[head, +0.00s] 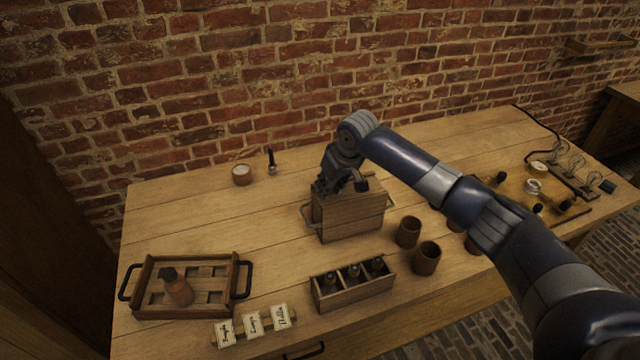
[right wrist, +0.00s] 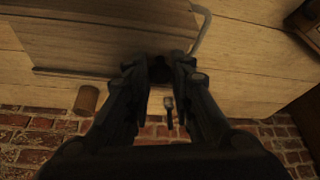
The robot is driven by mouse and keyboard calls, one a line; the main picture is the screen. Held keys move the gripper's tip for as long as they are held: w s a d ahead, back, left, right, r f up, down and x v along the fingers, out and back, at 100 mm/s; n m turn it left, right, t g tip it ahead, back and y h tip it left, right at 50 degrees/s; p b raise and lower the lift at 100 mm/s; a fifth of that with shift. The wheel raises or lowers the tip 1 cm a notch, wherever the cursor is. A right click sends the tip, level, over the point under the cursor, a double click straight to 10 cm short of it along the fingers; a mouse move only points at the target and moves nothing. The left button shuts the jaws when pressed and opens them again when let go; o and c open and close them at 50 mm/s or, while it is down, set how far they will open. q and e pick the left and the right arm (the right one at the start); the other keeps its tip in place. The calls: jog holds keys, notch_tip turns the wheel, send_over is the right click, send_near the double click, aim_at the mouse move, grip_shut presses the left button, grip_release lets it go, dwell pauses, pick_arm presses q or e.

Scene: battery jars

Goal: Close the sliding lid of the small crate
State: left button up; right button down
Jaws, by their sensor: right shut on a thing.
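The small wooden crate (head: 348,218) stands at the middle of the workbench, with a wire handle (head: 308,216) on its left side. My right gripper (head: 332,186) is at the top left of the crate. In the right wrist view the crate's wooden top (right wrist: 100,38) lies beside the fingertips (right wrist: 158,68). The fingers are shut on a small dark part at the edge of the top, likely the lid's knob, mostly hidden between them. The arm hides much of the crate's top, so how far the lid is open cannot be told. My left gripper is not in view.
A three-slot box (head: 352,291) with dark-topped jars and brown cups (head: 427,258) stand in front of the crate. A handled tray (head: 190,312) holds one jar (head: 178,287). Cards (head: 252,325) lie at the front. A small pot (head: 242,175) stands behind left.

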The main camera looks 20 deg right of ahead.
jog(key=shift+d, duration=0.2)
jog(key=c, duration=1.4)
grip_release()
jog(key=shift+a, duration=0.1)
jog(key=v, duration=1.2)
